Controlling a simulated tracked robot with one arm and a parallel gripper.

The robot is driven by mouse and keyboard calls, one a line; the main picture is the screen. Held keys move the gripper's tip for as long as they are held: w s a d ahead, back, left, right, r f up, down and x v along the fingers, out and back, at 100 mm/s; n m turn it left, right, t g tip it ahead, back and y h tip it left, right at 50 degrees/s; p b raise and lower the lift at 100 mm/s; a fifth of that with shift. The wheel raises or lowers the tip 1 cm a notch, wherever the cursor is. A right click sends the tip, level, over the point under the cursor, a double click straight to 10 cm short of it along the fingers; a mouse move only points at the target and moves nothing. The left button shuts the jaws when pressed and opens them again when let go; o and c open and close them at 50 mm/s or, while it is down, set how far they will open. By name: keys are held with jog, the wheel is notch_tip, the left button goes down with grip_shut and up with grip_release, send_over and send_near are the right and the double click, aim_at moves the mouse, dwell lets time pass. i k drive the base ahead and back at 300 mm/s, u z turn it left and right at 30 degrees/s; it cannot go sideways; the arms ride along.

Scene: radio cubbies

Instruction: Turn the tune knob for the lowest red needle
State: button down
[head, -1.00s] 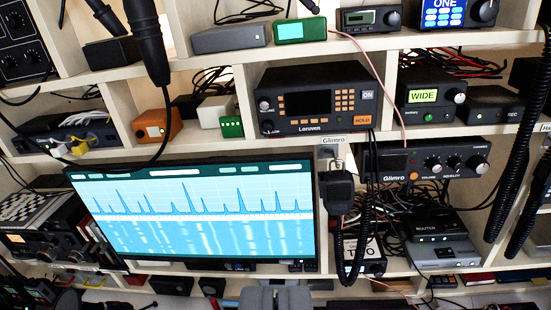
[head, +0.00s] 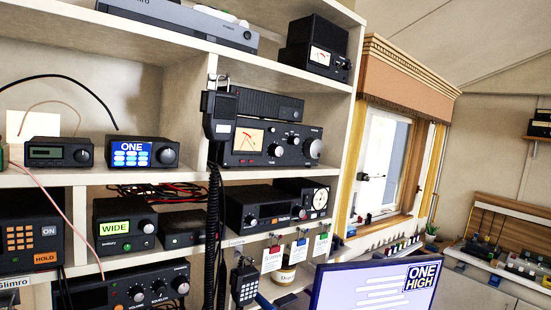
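A black radio (head: 268,147) with a lit meter (head: 249,139) stands on the middle shelf, right of centre; red shows on its meter face. A large knob (head: 313,149) is at its right end, with smaller knobs beside it. A smaller black box (head: 315,47) on the shelf above also has a lit meter (head: 320,56) with a red mark, and small knobs at its right. The lettering by the knobs is too small to read, so I cannot tell which is marked tune. My gripper is not in view.
A hand microphone (head: 220,114) hangs on the upright left of the metered radio, its coiled cord dropping down. A monitor (head: 372,287) reading ONE HIGH stands at the lower right. Radios marked WIDE (head: 124,227) and ONE (head: 140,153) stand at left. A window (head: 380,165) is at right.

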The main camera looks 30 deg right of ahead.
aim_at(276, 150)
jog(key=z, duration=0.65)
